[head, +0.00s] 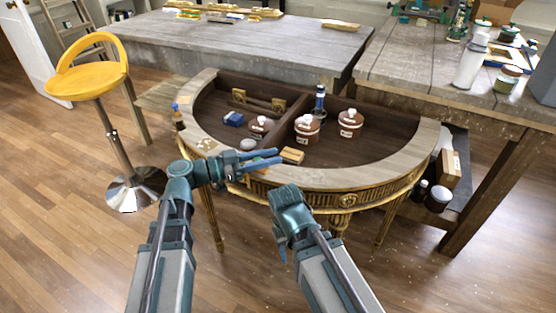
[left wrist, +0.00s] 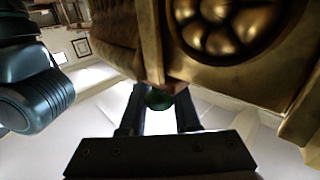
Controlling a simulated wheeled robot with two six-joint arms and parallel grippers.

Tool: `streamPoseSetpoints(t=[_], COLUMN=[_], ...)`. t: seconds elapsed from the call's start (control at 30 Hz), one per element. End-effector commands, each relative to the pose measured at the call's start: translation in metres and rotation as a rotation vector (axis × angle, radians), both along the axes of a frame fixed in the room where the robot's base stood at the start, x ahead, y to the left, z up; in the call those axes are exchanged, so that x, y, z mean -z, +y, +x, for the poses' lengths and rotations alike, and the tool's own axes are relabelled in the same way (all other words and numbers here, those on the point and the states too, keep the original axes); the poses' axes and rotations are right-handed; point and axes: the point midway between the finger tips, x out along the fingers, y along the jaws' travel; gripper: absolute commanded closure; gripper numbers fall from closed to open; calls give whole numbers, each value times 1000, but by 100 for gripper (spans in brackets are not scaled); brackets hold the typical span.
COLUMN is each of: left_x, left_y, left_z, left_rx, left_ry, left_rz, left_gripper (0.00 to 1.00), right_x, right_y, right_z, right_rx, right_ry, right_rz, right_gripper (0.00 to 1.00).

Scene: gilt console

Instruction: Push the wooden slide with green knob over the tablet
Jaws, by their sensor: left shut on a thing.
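The green knob (left wrist: 158,98) sits between the two fingers of my left gripper (left wrist: 158,110) in the left wrist view. The gripper is shut on it. Above the knob is a narrow tan strip (left wrist: 151,48), apparently the wooden slide. To its right is a gilt block with a round carved rosette (left wrist: 228,25), possibly the tablet. In the head view my left gripper (head: 268,160) is at the front left rim of the half-round console (head: 210,143); the knob cannot be made out there. My right gripper (head: 281,245) points down before the console, its jaws unclear.
The console's open top holds brown lidded jars (head: 307,128), a blue box (head: 233,118) and a dark bottle (head: 319,102). A small tan block (head: 292,155) lies near my left gripper. A yellow stool (head: 88,80) stands left. A bench (head: 420,75) with bottles is behind right.

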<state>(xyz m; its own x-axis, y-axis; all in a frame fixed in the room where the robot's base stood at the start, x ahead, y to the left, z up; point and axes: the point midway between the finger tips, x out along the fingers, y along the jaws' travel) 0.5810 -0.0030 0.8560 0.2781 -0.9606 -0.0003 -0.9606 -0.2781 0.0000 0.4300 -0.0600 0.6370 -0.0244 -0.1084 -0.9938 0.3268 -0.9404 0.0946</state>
Motion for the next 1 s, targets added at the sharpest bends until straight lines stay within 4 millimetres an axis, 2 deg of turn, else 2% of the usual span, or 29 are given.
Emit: streamPoseSetpoints(t=[0.03, 0.2, 0.53, 0.57, 0.7, 0.73, 1.0], left_x=[0, 0, 0, 0, 0, 0, 0], left_y=[12, 32, 35, 35, 35, 35, 34], left_z=[10, 19, 20, 20, 20, 20, 19], left_rx=[-4, -2, -4, -4, -4, -3, -1], left_ry=[0, 0, 0, 0, 0, 0, 0], left_rz=[0, 0, 0, 0, 0, 0, 0], left_gripper=[100, 100, 100, 66, 41, 38, 38], right_x=[0, 0, 0, 0, 0, 0, 0], right_y=[0, 0, 0, 0, 0, 0, 0], right_z=[0, 0, 0, 0, 0, 0, 0], right_rx=[0, 0, 0, 0, 0, 0, 0], right_ry=[0, 0, 0, 0, 0, 0, 0], right_rz=[0, 0, 0, 0, 0, 0, 0], right_gripper=[50, 50, 50, 50, 50, 50, 50])
